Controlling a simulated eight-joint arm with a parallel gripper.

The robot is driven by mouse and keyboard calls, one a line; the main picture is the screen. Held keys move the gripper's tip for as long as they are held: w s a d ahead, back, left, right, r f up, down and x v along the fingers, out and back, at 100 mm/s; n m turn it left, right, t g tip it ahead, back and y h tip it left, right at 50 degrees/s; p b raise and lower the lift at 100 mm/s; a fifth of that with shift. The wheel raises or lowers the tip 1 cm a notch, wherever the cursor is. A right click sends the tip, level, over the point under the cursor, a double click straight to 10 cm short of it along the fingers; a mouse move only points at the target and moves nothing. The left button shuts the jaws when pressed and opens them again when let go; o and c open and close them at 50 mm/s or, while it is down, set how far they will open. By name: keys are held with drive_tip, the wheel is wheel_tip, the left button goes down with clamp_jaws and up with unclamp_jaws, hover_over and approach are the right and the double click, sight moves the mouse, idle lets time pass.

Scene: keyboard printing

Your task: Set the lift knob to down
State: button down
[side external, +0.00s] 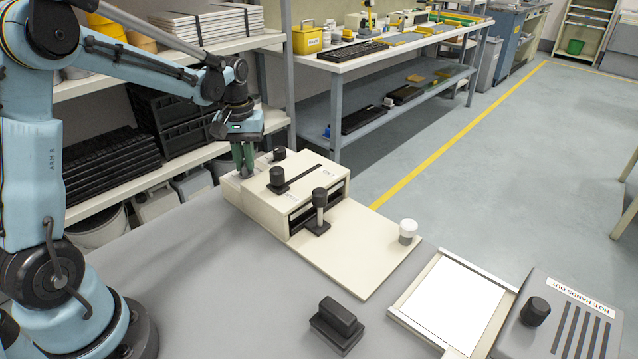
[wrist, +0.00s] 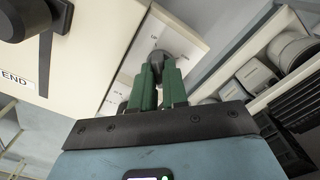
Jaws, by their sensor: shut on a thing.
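My gripper (side external: 243,160) reaches down at the left rear end of the cream machine (side external: 245,199). In the wrist view its green fingers (wrist: 158,82) are shut on a dark round knob (wrist: 158,58) standing on a pale panel (wrist: 172,40). Which way the knob points is hidden by the fingers. In the side view the gripped knob is mostly hidden behind the fingers and machine.
The machine also carries black knobs (side external: 277,176) on top, a dark upright lever (side external: 319,208) and a white knob (side external: 408,229) on its front board. A black block (side external: 338,321), a white tray (side external: 452,292) and a grey heater box (side external: 572,318) stand nearer. Shelves (side external: 130,181) stand behind.

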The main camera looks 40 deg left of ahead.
drive_tip(key=m, duration=0.8)
drive_tip(key=shift+m, duration=0.4)
drive_tip(key=m, duration=0.4)
drive_tip(key=shift+m, duration=2.3)
drive_tip(key=c, duration=1.1)
unclamp_jaws()
drive_tip(key=shift+c, duration=0.2)
